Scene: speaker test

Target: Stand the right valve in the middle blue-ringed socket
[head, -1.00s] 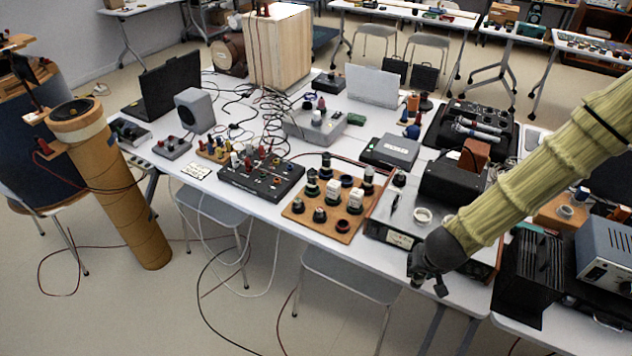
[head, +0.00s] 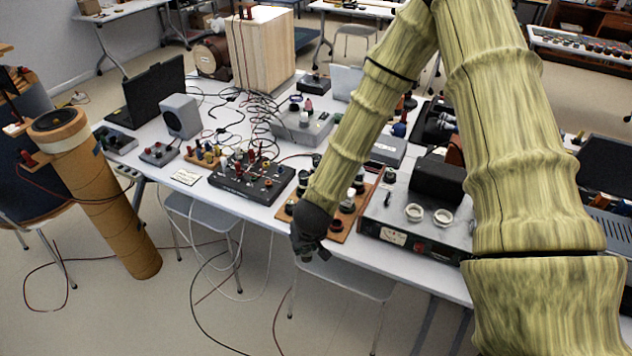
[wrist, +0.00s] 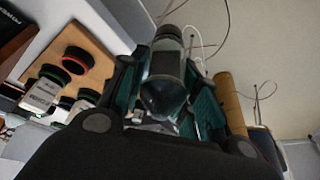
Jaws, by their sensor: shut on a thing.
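My gripper (head: 308,250) hangs over the near edge of the tan socket board (head: 362,208), which my arm partly covers. In the wrist view my gripper (wrist: 168,98) is shut on a valve (wrist: 165,68), which has a dark round end and a glassy grey body. I cannot tell from its look which valve it is. A white-bodied valve (wrist: 42,92) stands there. I cannot make out the blue-ringed socket.
A black panel with knobs (head: 250,182) stands left of the board. A grey metered box (head: 420,232) stands right of it. A tan tube (head: 105,190) leans at the left. The floor before the table is mostly clear, with a stool seat (head: 345,275) below the edge.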

